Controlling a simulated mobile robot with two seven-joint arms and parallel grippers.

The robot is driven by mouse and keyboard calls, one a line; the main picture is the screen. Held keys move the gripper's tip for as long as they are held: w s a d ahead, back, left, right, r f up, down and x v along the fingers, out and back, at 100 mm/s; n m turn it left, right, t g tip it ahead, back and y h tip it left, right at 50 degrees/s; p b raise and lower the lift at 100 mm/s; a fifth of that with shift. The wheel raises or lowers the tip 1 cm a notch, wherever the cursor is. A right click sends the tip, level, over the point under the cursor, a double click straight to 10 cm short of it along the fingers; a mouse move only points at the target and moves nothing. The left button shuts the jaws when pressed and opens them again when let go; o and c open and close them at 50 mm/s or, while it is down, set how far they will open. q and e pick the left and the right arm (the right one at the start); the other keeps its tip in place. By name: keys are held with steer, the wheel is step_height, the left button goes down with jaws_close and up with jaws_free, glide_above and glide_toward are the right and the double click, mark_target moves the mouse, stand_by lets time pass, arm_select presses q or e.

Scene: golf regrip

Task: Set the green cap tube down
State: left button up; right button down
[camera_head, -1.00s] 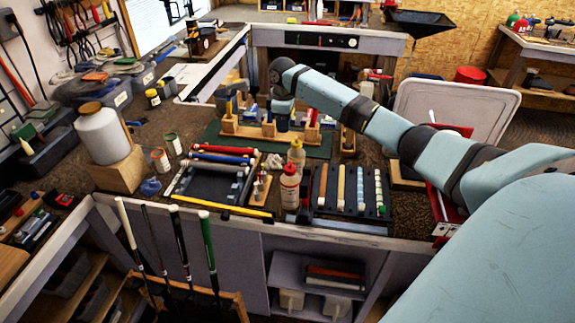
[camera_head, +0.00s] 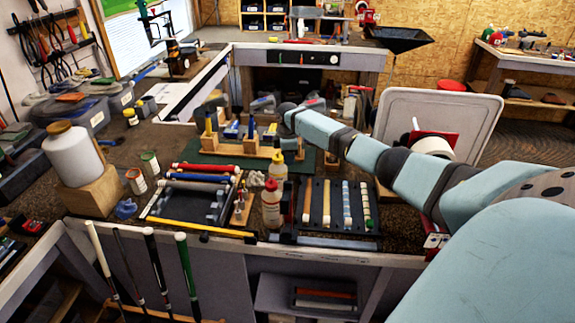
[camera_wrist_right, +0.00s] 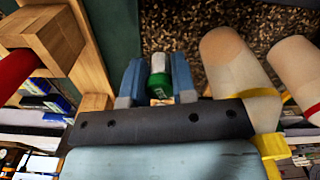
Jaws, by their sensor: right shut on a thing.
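The green cap tube (camera_wrist_right: 158,80), with a white body and green cap, is between the two blue fingers of my right gripper (camera_wrist_right: 157,72) in the right wrist view. The gripper is shut on it. Brown speckled bench top and the edge of a green mat show beyond it. Whether the tube touches the bench, I cannot tell. In the head view my right arm reaches in from the right. Its hand points down behind the yellow-capped bottle (camera_head: 278,168), and I cannot make out the tube there. My left gripper is out of view.
Two pale bottles (camera_wrist_right: 240,62) stand close right of the gripper in the wrist view; a wooden stand (camera_wrist_right: 50,35) is at left. In the head view, a red-capped bottle (camera_head: 271,205), a grip rack (camera_head: 320,225) and a green mat (camera_head: 215,157) crowd the bench (camera_head: 115,215).

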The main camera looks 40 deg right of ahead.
steer(key=shift+f+b, duration=0.3)
steer(key=shift+f, duration=0.55)
steer(key=shift+f+b, duration=0.55)
steer(key=shift+f, duration=0.05)
step_height(320, 180, down, 4)
steer(key=b, duration=0.3)
steer(key=shift+r, duration=0.25)
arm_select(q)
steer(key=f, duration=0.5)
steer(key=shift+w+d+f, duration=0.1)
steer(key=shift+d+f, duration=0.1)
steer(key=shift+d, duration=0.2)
arm_select(e)
steer(key=shift+r, duration=0.15)
steer(key=shift+f, duration=0.2)
steer(key=c, duration=0.9)
jaws_free()
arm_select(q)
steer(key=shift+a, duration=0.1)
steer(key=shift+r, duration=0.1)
arm_select(e)
steer(key=shift+r, duration=0.1)
